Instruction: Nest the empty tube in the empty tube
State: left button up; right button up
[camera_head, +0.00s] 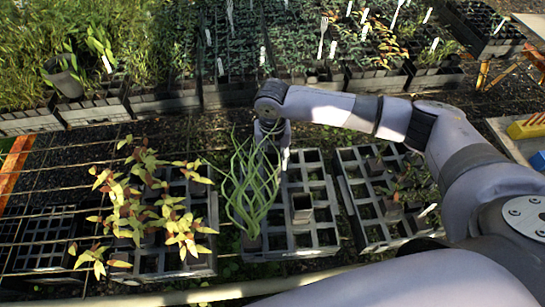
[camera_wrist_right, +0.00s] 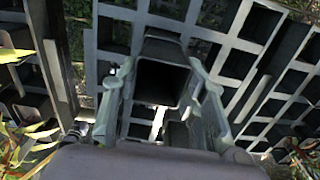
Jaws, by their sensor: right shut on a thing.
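My right gripper (camera_head: 275,145) points down over the middle tray (camera_head: 318,243), partly behind a tall green plant. In the right wrist view the gripper (camera_wrist_right: 163,90) is shut on a black square tube (camera_wrist_right: 165,68), one finger on each side. The tube looks empty, with its dark open mouth towards the camera. In the head view I cannot make out the held tube clearly. An empty-looking square tube (camera_head: 301,206) stands upright in the middle tray, rising above its grid, nearer the camera than the gripper. My left gripper is not in view.
The tall green plant (camera_head: 254,190) stands at the left of the middle tray, close to the gripper. A tray of reddish seedlings (camera_head: 150,215) lies left. Another tray (camera_head: 375,233) with a few tubes lies right. Dense plant trays line the back.

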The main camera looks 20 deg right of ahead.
jog(key=o, duration=0.8)
jog(key=shift+o, duration=0.2)
notch_tip(320, 180, up, 12)
jog(key=shift+f, duration=0.1)
dwell(0.6)
